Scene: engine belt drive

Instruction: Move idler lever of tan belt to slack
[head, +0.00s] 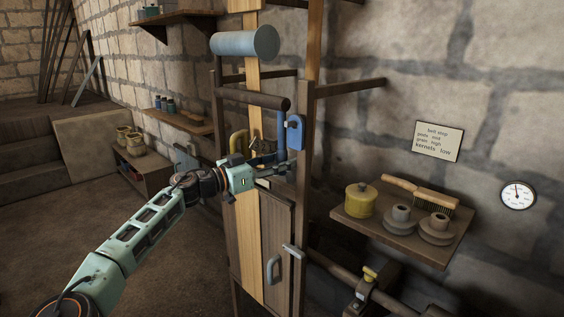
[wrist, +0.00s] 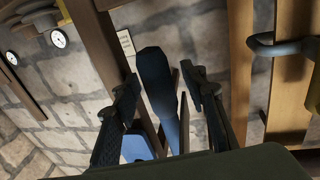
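The tan belt (head: 253,85) runs vertically down the wooden frame from under the blue-grey drum (head: 245,41). A blue lever (head: 281,131) stands upright on the frame, right of the belt, beside a blue plate (head: 296,132). I take it to be the idler lever, though no label confirms this. My gripper (wrist: 160,76) is at the frame, close to the lever. In the wrist view the lever's dark blue handle (wrist: 155,70) lies between the two spread fingers, with a gap on both sides. The lever's lower end is partly hidden in the head view.
A yellow curved handle (head: 237,141) sits left of the lever. A grey handle (head: 271,268) is lower on the frame. A shelf (head: 349,217) at the right holds a yellow pot (head: 360,200), a brush and spools. The floor at the left is clear.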

